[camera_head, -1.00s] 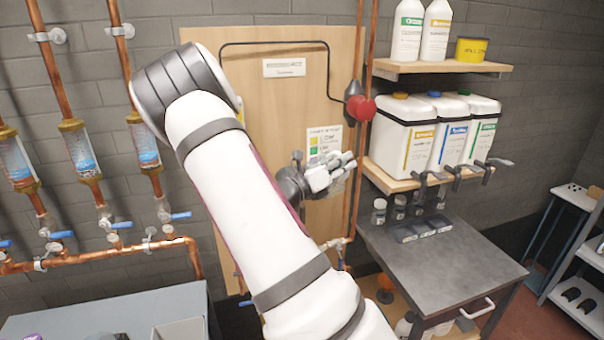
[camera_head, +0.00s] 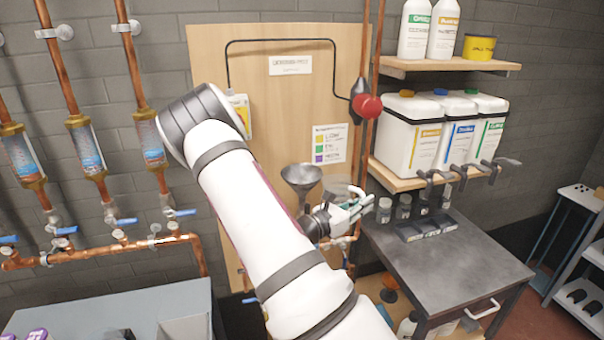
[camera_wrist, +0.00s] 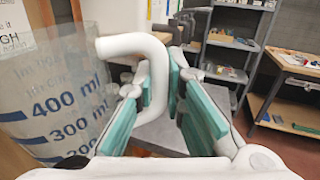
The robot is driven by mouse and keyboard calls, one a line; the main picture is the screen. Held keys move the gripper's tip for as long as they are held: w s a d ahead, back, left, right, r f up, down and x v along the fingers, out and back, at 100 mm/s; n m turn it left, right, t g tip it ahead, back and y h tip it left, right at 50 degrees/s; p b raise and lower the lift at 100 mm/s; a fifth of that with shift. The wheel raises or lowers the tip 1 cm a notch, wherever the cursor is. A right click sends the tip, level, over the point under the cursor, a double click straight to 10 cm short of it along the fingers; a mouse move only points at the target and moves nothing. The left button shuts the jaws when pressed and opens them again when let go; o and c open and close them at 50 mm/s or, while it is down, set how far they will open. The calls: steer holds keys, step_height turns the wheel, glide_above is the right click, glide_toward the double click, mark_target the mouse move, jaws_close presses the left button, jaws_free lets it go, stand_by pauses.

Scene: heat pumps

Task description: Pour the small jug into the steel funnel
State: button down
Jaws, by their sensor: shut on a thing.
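The clear jug with blue millilitre marks fills the left of the wrist view (camera_wrist: 60,100), and its white handle (camera_wrist: 150,50) stands between the green finger pads. My gripper (camera_wrist: 165,90) is shut on this handle. In the head view, my gripper (camera_head: 350,208) is in front of the wooden panel, and the jug is small and hard to make out there. The steel funnel (camera_head: 301,176) shows its wide cone just left of and above my gripper. Its lower part is hidden behind my arm. I cannot tell what the jug contains.
Copper pipes with valves (camera_head: 95,165) line the left wall. A red knob (camera_head: 367,106) is on the vertical pipe above my gripper. White canisters (camera_head: 415,135) with taps stand on a shelf at right, above a dark bench (camera_head: 460,255) with small jars.

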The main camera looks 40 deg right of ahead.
steer(key=shift+s+f+m, duration=0.35)
steer(key=shift+f+m, duration=0.45)
steer(key=shift+f, duration=0.05)
steer(key=shift+r, duration=2.4)
